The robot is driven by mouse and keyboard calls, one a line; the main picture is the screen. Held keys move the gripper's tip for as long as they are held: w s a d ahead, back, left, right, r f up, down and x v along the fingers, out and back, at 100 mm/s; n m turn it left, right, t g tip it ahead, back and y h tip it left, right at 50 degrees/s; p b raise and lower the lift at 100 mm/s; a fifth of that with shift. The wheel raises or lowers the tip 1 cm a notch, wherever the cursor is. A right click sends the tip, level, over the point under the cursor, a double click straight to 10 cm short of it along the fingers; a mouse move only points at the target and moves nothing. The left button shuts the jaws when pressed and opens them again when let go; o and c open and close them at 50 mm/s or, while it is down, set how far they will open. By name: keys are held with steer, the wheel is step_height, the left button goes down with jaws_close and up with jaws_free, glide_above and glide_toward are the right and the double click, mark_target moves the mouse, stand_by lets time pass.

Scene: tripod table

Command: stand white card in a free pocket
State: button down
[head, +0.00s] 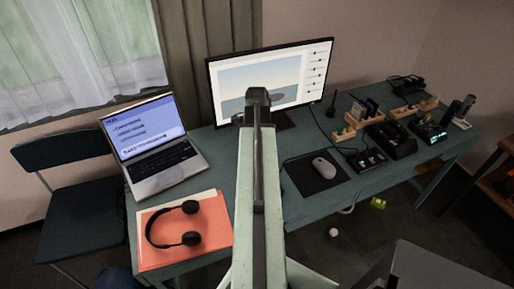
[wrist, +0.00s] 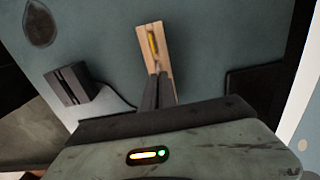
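In the wrist view my gripper (wrist: 157,76) has its two dark fingers close together, with nothing clearly visible between them. The fingertips overlap the near end of a slotted wooden holder (wrist: 168,60) with a yellow piece in it; I cannot tell whether they touch it. I cannot make out the white card or tell which pockets are free.
The table (head: 212,150) carries a laptop (head: 150,145), monitor (head: 270,80), headphones on an orange folder (head: 205,238), and a mouse (head: 324,167). Black devices (head: 390,139) crowd the right side. The wrist view shows a dark slotted block (wrist: 70,85) to the left.

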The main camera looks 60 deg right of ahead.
steer(key=shift+f+b, duration=0.85)
steer(key=shift+f, duration=0.05)
steer(key=c, duration=1.6)
jaws_free()
step_height(320, 180, up, 8)
steer(key=p, duration=0.8)
steer(key=shift+f, duration=0.1)
steer(key=shift+w, duration=0.15)
